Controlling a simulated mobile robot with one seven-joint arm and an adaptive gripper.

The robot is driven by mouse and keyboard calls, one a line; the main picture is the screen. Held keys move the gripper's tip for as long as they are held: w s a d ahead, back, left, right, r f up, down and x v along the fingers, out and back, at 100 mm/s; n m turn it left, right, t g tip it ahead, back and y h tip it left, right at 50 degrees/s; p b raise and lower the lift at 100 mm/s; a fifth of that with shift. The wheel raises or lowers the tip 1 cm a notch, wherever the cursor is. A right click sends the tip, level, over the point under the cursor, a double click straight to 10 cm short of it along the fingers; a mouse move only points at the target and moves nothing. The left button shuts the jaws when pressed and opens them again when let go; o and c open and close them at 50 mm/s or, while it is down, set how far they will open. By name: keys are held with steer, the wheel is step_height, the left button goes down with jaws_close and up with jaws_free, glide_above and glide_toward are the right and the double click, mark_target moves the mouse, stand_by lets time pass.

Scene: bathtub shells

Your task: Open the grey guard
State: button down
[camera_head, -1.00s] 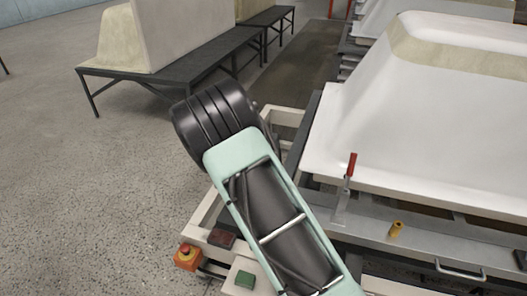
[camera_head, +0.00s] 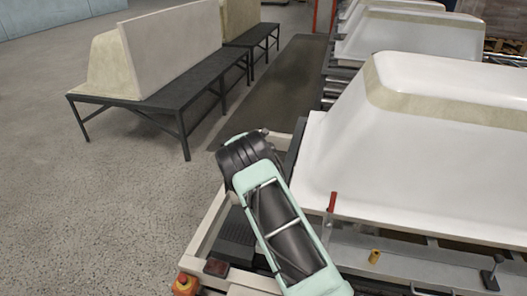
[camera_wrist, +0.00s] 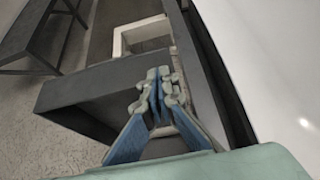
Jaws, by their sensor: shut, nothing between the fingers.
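The grey guard seems to be the flat grey panel (camera_head: 400,271) along the near side of the white tub shell in the head view. It lies flat, with a metal handle (camera_head: 432,292) at its front edge, partly cut off by the picture's bottom. A red-handled lever (camera_head: 331,204) stands upright at its left end, and a yellow knob (camera_head: 375,256) stands on it. My gripper (camera_wrist: 159,76) is shut and empty in the wrist view, over a dark grey frame. The guard's handle is not in the wrist view. My arm hides the gripper in the head view.
A white tub shell (camera_head: 440,140) fills the right side. An orange stop button box (camera_head: 185,284) is at the pale frame's near left corner. A black clamp (camera_head: 492,272) stands at the right. Dark benches (camera_head: 165,108) stand at the back left. The left floor is clear.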

steer(key=shift+w+d+r+p, duration=0.1)
steer(key=shift+w+d+p, duration=0.25)
steer(key=shift+w, duration=0.2)
steer(key=shift+a, duration=0.1)
